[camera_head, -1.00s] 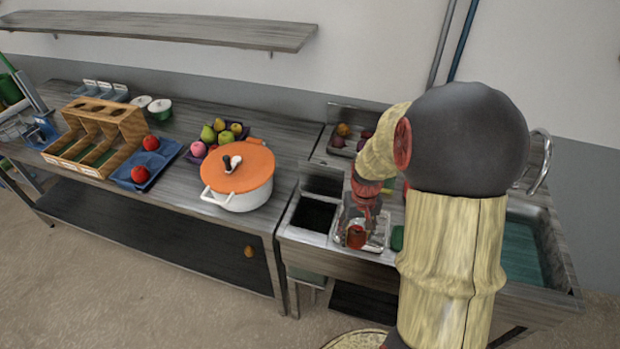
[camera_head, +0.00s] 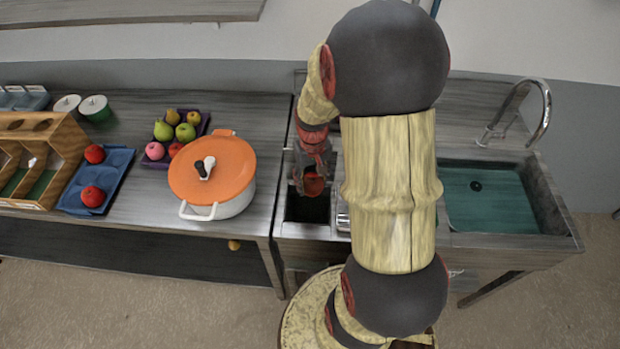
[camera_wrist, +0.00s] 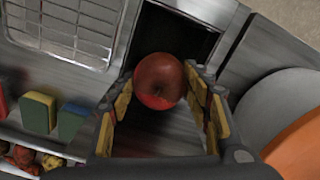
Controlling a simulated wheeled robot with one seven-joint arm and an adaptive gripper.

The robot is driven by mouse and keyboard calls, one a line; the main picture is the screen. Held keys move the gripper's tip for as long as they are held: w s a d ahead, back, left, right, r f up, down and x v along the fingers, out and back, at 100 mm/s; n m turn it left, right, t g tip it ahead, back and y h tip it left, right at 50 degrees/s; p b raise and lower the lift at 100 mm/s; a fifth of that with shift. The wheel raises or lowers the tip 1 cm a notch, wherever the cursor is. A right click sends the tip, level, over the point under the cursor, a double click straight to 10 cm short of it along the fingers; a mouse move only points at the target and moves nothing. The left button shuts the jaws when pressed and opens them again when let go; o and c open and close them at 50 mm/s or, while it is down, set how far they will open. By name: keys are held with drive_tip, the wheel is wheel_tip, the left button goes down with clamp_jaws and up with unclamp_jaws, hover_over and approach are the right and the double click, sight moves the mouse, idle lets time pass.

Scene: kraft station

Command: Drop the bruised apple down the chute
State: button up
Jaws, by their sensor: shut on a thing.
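A red apple (camera_wrist: 159,80) with a darker brownish upper part is held between the yellow-padded fingers of my gripper (camera_wrist: 165,92) in the wrist view. In the head view my gripper (camera_head: 312,178) hangs over the chute, with the red apple (camera_head: 313,185) at its tip. The chute (camera_head: 306,208) is a dark square opening in the steel counter, left of the sink. In the wrist view the dark chute opening (camera_wrist: 172,38) lies behind and beyond the apple. The apple is above the opening, but its exact height cannot be told.
A white pot with an orange lid (camera_head: 212,168) stands close left of the chute. Left of it are a purple fruit tray (camera_head: 203,122), a blue tray (camera_head: 118,160) with two red apples, and a wooden rack (camera_head: 68,140). The sink (camera_head: 540,190) is to the right.

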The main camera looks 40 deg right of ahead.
sight(312, 179)
drive_tip(key=shift+f+b, duration=1.5)
drive_tip(key=shift+f, duration=0.7)
drive_tip(key=o, duration=1.3)
wheel_tip(312, 179, up, 12)
drive_tip(key=shift+r, duration=0.1)
